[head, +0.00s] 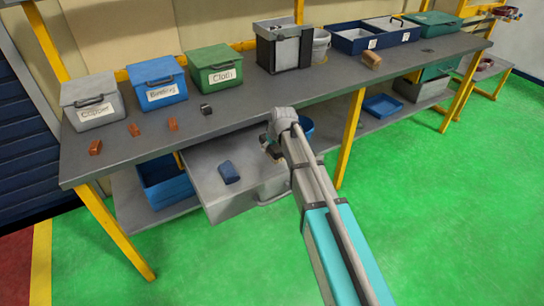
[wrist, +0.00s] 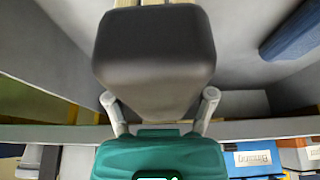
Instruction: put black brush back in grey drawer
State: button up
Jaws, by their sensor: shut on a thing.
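The grey drawer (head: 206,165) is pulled out below the workbench. A blue brush (head: 230,172) lies in it, and its blue shape also shows at the upper right of the wrist view (wrist: 292,30). My gripper (head: 270,150) is at the right side of the drawer in the head view. In the wrist view my gripper (wrist: 160,104) is shut on the black brush (wrist: 155,50), with a finger at each side. Pale bristles show at the top edge of that view. The head view shows only a small dark patch at the gripper; whether the brush touches the drawer cannot be told.
The workbench top (head: 300,92) overhangs the drawer. On it stand a grey box (head: 92,100), a blue box (head: 157,82) and a green box (head: 213,68), with several small blocks in front. A blue bin (head: 165,182) sits left of the drawer. The drawer's left part is free.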

aim_at(277, 147)
dwell(0.3)
jog(key=shift+w+a+f+b, duration=0.25)
jog(key=shift+w+f+b, duration=0.05)
jog(key=shift+f+b, duration=0.3)
notch_tip(277, 147, down, 3)
jog(key=b, duration=0.3)
jog(key=shift+r, duration=0.1)
jog(key=o, duration=0.9)
jog(key=shift+o, duration=0.2)
jog(key=p+v, duration=1.1)
jog(key=v, duration=0.1)
dwell(0.8)
